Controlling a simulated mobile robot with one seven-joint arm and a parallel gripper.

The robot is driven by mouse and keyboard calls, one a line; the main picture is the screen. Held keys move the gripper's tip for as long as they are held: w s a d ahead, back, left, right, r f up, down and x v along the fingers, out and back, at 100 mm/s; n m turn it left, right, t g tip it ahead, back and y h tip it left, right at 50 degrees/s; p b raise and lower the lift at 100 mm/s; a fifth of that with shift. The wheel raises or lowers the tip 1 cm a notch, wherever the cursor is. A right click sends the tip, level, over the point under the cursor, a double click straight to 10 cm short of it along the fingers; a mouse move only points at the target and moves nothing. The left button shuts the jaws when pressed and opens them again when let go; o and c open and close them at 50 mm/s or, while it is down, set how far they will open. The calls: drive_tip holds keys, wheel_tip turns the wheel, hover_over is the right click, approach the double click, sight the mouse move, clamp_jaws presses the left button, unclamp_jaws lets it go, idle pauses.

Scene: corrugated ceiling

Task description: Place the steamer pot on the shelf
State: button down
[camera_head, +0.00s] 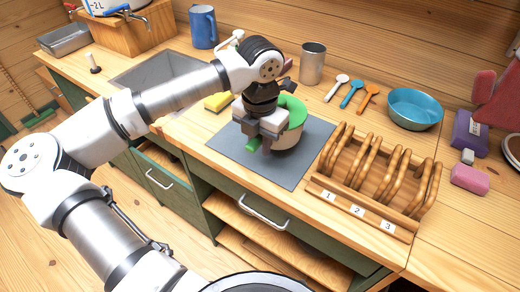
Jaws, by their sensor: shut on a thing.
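Open wooden shelves (250,222) are under the counter, below and in front of the mat. Their depth is hidden by the counter edge and my own base.
A wooden rack (362,220) numbered 1, 2, 3 stands right of the mat. A metal cup (312,64), several coloured spoons (352,94) and a blue bowl (415,108) are behind. A yellow sponge (218,101) and the sink (160,72) lie left. A drawer handle (264,212) sticks out above the shelves.

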drive_tip(key=shift+f+p, duration=0.3)
drive_tip(key=shift+f, duration=1.55)
drive_tip(key=shift+f, duration=0.2)
drive_tip(key=c, duration=1.3)
unclamp_jaws()
drive_tip(key=shift+o, duration=0.2)
drive_tip(key=shift+r, duration=0.1)
drive_tip(key=shift+r, duration=0.45)
wheel_tip(320, 180, up, 11)
drive_tip(key=b, duration=0.3)
drive_tip(key=shift+r, duration=0.15)
